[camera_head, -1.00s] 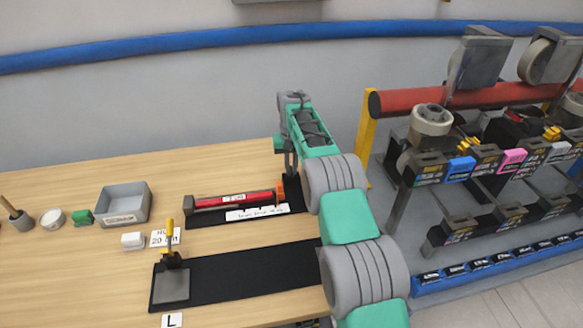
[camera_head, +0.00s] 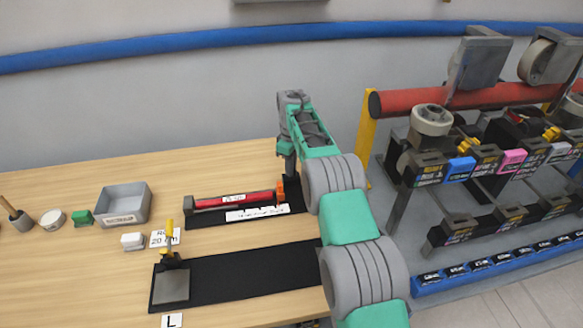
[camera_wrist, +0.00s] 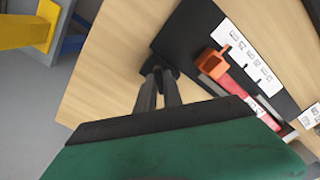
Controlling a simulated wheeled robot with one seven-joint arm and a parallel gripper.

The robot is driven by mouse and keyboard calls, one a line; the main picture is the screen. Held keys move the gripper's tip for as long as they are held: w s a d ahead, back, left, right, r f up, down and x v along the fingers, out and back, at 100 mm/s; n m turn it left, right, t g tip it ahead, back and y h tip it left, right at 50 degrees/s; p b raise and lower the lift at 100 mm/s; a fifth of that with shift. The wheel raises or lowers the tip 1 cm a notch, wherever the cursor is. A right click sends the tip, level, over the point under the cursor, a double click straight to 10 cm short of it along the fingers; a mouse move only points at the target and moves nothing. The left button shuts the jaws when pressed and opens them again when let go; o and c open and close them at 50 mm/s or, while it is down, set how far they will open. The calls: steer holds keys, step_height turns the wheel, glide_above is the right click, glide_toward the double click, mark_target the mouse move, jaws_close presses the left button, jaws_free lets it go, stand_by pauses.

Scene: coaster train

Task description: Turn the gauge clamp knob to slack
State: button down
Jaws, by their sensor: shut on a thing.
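The gauge is a red bar (camera_head: 235,199) on a black base plate (camera_head: 205,219), with an orange piece (camera_head: 281,190) near its right end. In the wrist view, the orange piece (camera_wrist: 212,60) and red bar (camera_wrist: 235,85) lie to the right of my gripper. My gripper (camera_wrist: 158,78) points down at the plate's end, its two dark fingers close together on a small dark knob (camera_wrist: 157,68). The fingers and wrist hide most of the knob, so its turn cannot be read. In the head view, my gripper (camera_head: 289,178) stands just behind the orange piece.
A white scale strip (camera_head: 257,213) lies along the gauge. A black mat (camera_head: 235,277) with a yellow-handled upright tool (camera_head: 170,240) is in front. A grey bin (camera_head: 123,205) stands left. A yellow post and red-pipe rack (camera_head: 460,98) stand right of the table.

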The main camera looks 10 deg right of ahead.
steer(key=n, duration=0.5)
steer(key=shift+n, duration=0.4)
stand_by(0.3)
steer(key=c, duration=1.5)
jaws_free()
step_height(320, 180, up, 8)
steer(key=shift+f+b, duration=0.1)
steer(key=shift+b, duration=0.45)
